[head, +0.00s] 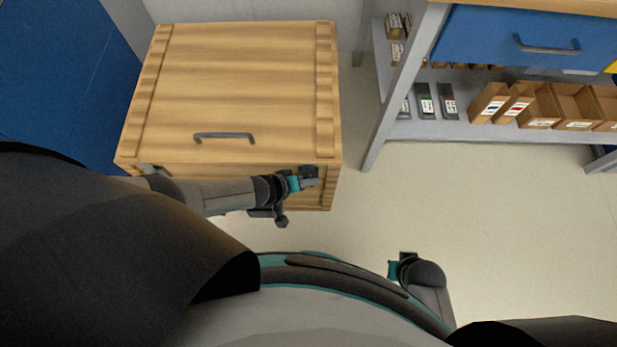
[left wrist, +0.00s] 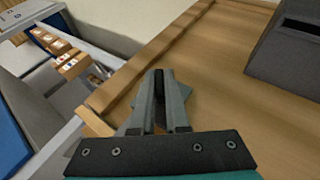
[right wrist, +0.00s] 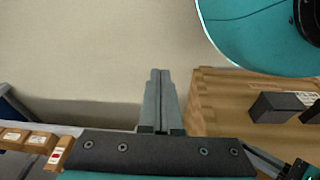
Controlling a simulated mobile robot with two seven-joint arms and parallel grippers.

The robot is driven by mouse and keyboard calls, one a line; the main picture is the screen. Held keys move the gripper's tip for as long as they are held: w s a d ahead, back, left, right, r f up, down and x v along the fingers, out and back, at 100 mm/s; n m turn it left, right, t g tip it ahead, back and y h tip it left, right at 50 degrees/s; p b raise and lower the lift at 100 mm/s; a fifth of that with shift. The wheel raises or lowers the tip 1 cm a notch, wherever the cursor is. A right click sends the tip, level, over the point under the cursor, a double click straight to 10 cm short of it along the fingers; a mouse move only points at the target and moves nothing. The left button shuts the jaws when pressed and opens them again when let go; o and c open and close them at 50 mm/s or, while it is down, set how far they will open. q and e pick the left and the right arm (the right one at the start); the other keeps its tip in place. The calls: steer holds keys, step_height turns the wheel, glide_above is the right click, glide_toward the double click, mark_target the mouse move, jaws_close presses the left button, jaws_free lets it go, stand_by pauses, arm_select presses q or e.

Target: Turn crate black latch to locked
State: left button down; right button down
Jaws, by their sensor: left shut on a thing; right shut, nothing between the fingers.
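The wooden crate (head: 235,85) stands with its lid down. My left gripper (head: 312,180) is at the crate's front right corner, shut on a small dark piece that appears to be the black latch (head: 309,171). In the left wrist view the fingers (left wrist: 163,85) reach to the crate's wood near an edge, and they hide most of the latch. Whether it is turned to locked cannot be told. My right gripper (head: 403,262) is shut and empty, away from the crate over the floor. Its closed fingers show in the right wrist view (right wrist: 160,90).
A dark box-like fitting (left wrist: 290,50) is on the crate's front. The lid has a dark handle (head: 224,136). A shelf unit (head: 400,85) with cartons (head: 545,105) and a blue drawer (head: 520,40) stands right. A blue surface (head: 70,70) lies left. Floor (head: 520,220) on the right is clear.

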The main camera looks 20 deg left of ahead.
arm_select(q)
steer(key=shift+r+g+y+p, duration=0.15)
steer(key=shift+g+y+p, duration=0.15)
steer(key=shift+y+p, duration=0.4)
steer(key=shift+m+y, duration=0.3)
steer(key=shift+y, duration=0.2)
steer(key=shift+g+y+p, duration=0.3)
steer(key=shift+g+y, duration=0.1)
steer(key=shift+y, duration=0.2)
steer(key=shift+m+y, duration=0.3)
steer(key=shift+y, duration=0.4)
arm_select(e)
steer(key=shift+s+d+f, duration=0.65)
steer(key=shift+s+f, duration=0.15)
steer(key=shift+f, duration=0.05)
steer(key=shift+s+d+f, duration=0.65)
steer(key=shift+s+f, duration=0.15)
steer(key=shift+f, duration=0.05)
arm_select(q)
steer(key=shift+g+y, duration=0.3)
steer(key=c, duration=0.9)
jaws_free()
arm_select(e)
steer(key=shift+r, duration=0.15)
